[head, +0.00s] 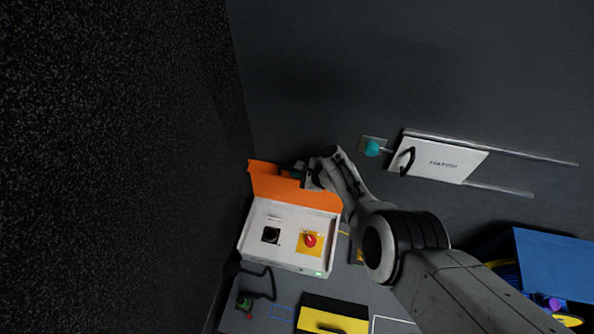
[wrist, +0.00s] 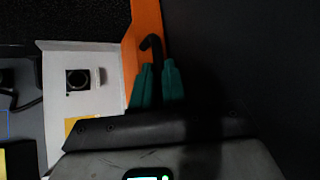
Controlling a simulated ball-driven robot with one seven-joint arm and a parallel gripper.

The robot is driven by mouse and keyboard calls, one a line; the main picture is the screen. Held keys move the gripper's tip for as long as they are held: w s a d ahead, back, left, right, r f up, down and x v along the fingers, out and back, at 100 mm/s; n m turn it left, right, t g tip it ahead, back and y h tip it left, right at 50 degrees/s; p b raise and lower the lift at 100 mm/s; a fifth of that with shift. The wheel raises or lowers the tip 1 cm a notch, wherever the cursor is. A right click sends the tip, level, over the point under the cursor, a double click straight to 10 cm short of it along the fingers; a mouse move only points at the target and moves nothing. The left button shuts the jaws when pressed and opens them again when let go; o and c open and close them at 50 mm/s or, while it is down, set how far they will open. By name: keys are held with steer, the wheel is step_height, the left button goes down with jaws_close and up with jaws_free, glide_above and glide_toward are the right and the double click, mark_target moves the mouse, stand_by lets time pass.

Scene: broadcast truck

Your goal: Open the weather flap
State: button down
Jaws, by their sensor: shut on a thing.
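The orange flap (head: 278,184), which I take as the weather flap, stands raised along the back edge of a white box (head: 290,234). It also shows in the wrist view (wrist: 140,42), with a black hooked handle (wrist: 152,44) on it. My gripper (head: 301,173) is at the flap's right half, on its far side from the box front. In the wrist view its teal fingers (wrist: 156,84) are shut on the black handle. The box's inside shows a black round knob (head: 271,235) and a red knob on a yellow plate (head: 310,241).
A white sliding panel (head: 445,159) with a black handle sits on rails on the dark wall, near a teal knob (head: 372,148). A blue crate (head: 555,265) stands at the right. A yellow and black item (head: 332,314) lies at the front. The dark wall behind the flap is close.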

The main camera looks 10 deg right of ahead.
steer(key=shift+s+d+f, duration=0.1)
steer(key=shift+s+f, duration=0.25)
steer(key=shift+f, duration=0.05)
steer(key=c, duration=1.2)
jaws_free()
steer(key=shift+w, duration=0.1)
steer(key=shift+o, duration=0.2)
steer(key=shift+w+r, duration=0.1)
steer(key=shift+r, duration=0.1)
steer(key=shift+r+p, duration=0.2)
steer(key=shift+p, duration=0.1)
steer(key=p+v, duration=1)
steer(key=p, duration=0.1)
steer(key=shift+s+d, duration=0.25)
